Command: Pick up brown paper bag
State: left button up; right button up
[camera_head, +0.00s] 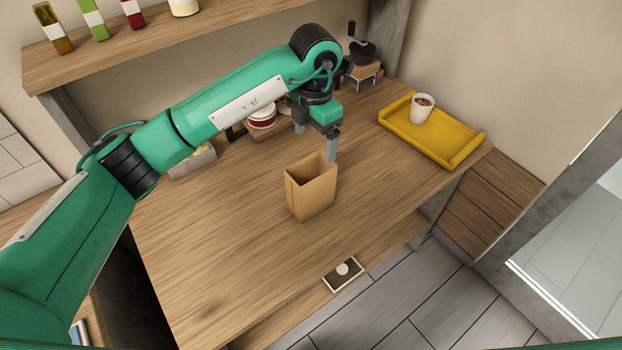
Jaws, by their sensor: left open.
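The brown paper bag (312,195) stands upright on the wooden table, with its open top facing up. My left gripper (316,142) comes down from above, just behind the bag. Its jaws are open and hold nothing. One finger is by the bag's back right rim; I cannot tell whether it touches. The other finger is farther back and to the left, apart from the bag. My right gripper is not in view.
A yellow tray (395,122) with a white cup (422,108) stands at the back right of the wooden table (220,240). A round red and white container (262,117) is behind my left arm. A shelf with bottles (93,20) hangs above. The table's front left is clear.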

aim_at(311, 174)
pick_arm(q)
jog(key=f+p, duration=0.1)
jog(key=f, duration=0.3)
jog(key=f+p, duration=0.2)
jog(key=f, duration=0.2)
jog(key=f+p, duration=0.2)
jog(key=f, duration=0.2)
jog(key=shift+s+a+f, duration=0.1)
jog(key=shift+s+a, duration=0.05)
jog(key=shift+a, duration=0.2)
jog(key=c, duration=1.2)
jog(key=shift+c, duration=0.4)
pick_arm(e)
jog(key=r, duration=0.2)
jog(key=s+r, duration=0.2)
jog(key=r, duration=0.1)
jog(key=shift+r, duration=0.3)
